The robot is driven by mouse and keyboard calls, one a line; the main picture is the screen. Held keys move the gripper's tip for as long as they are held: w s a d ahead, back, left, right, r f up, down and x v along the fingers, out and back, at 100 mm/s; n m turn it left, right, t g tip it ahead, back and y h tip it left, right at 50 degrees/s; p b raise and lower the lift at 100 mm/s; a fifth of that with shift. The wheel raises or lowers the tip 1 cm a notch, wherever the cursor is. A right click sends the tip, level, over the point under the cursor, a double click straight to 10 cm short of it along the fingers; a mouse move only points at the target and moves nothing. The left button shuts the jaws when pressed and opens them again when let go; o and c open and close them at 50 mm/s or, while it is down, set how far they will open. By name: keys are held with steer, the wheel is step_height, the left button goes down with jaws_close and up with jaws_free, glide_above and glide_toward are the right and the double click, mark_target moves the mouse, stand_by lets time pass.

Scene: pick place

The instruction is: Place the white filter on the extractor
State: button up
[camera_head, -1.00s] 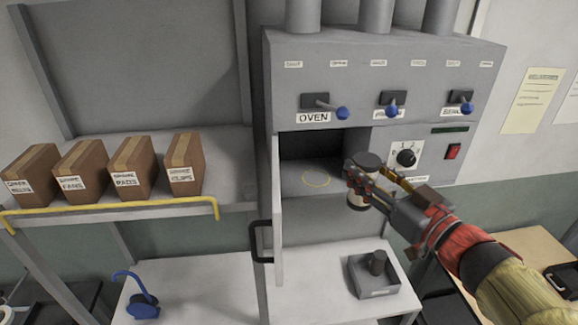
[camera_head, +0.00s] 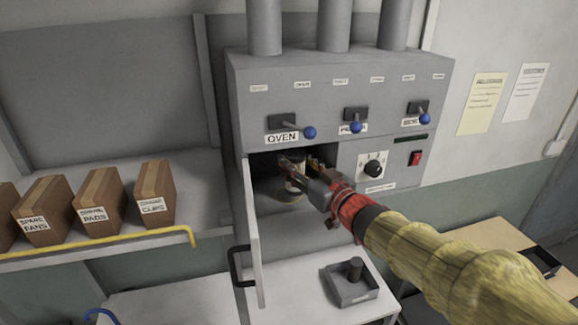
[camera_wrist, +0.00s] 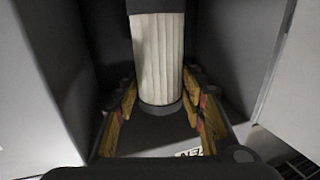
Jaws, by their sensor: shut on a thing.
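The white filter (camera_head: 295,187) is a pleated cylinder with dark end caps. It also shows in the wrist view (camera_wrist: 158,55), upright in the picture. My gripper (camera_head: 298,172) is shut on it, with its yellow-and-dark fingers on both sides of the filter in the wrist view (camera_wrist: 160,92). The gripper and filter are inside the open compartment of the grey wall unit (camera_head: 345,85), which I take as the extractor. The gripper partly hides the filter in the head view. I cannot tell whether the filter's base touches the compartment floor.
The compartment door (camera_head: 252,240) stands open at the left. Blue-knobbed levers (camera_head: 310,132) and a dial (camera_head: 373,170) are on the unit's front. A small grey tray with a post (camera_head: 350,287) stands on the white table (camera_head: 290,285) below. Cardboard boxes (camera_head: 155,193) sit on the left shelf.

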steer(key=shift+x, duration=1.5)
step_height(320, 180, down, 3)
steer(key=shift+w+f+p, duration=0.1)
steer(key=shift+w+p, duration=0.1)
steer(key=shift+p, duration=0.5)
steer(key=shift+f, duration=0.1)
steer(key=shift+f, duration=0.1)
steer(key=shift+f, duration=0.15)
steer(key=o, duration=1.2)
